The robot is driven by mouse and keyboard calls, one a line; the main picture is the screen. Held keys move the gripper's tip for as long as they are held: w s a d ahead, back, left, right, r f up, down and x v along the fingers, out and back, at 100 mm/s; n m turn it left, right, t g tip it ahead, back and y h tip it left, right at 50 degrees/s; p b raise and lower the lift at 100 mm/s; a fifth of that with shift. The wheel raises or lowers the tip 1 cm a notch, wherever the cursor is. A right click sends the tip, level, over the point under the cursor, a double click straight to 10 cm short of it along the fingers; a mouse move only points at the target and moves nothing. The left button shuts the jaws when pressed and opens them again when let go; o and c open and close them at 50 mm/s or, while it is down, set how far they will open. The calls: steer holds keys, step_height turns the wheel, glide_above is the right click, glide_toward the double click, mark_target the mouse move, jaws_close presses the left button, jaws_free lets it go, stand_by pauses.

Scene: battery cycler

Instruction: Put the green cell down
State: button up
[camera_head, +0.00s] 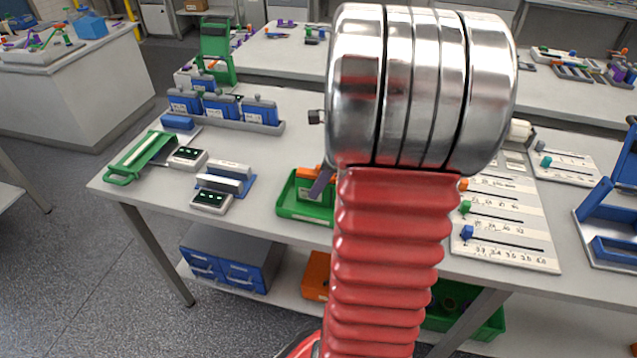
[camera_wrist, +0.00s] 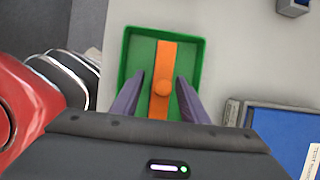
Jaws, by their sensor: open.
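A green tray (camera_head: 292,208) lies on the bench, partly hidden by my arm in the head view; its rim also shows in the wrist view (camera_wrist: 125,60). How far the fingers are above the tray floor I cannot tell.
Several blue cells stand in a grey rack (camera_head: 262,127) at the left. White-topped devices with lit displays (camera_head: 211,200) and a green frame (camera_head: 143,157) lie near the left edge. A slider board (camera_head: 505,230) and a blue stand (camera_head: 608,205) are at right.

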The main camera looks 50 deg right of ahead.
steer(key=v, duration=1.1)
steer(key=shift+s+r, duration=0.15)
steer(key=shift+r, duration=0.2)
steer(key=shift+w+a, duration=0.2)
steer(key=shift+a, duration=0.15)
steer(key=w+a+r+n+h, duration=0.2)
steer(key=a+n, duration=1.2)
steer(key=a, duration=0.4)
steer(key=s+a+n, duration=0.2)
steer(key=a+n, duration=0.5)
steer(key=n, duration=0.1)
steer(key=s+a+n+t, duration=0.1)
steer(key=s+a+n, duration=0.2)
steer(key=a+n, duration=0.4)
steer(key=shift+a+f+n+t, duration=0.3)
steer(key=shift+a+f+n, duration=0.15)
steer(key=shift+n, duration=0.35)
